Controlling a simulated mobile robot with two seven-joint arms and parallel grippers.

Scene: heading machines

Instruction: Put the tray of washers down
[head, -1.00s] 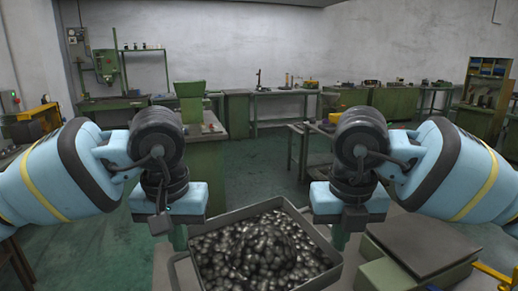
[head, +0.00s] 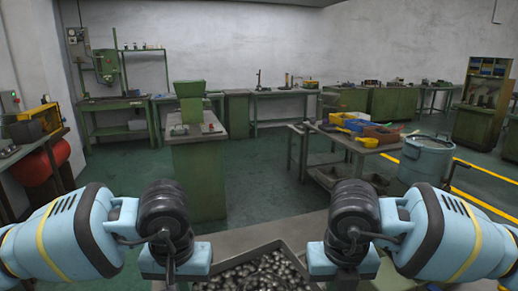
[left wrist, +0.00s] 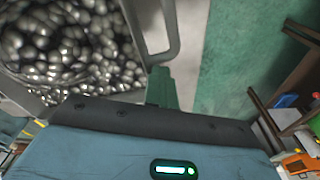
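The tray of washers (head: 289,248) is a grey metal tray heaped with dark shiny pieces. It shows at the bottom middle of the head view, cut off by the frame, and in the left wrist view (left wrist: 172,45). My left gripper (left wrist: 160,88) is at the tray's handle; its green fingers look closed on it. In the head view my left gripper's fingers are out of sight below the wrist. My right gripper is by the tray's right side, its fingers hidden. A pale tabletop (head: 270,232) lies under the tray; I cannot tell whether they touch.
A green cabinet (head: 197,180) stands ahead. At the right are a table with coloured bins (head: 368,135) and a blue barrel (head: 425,160). A red tank (head: 45,163) sits under the left bench. The green floor (head: 265,185) between is clear.

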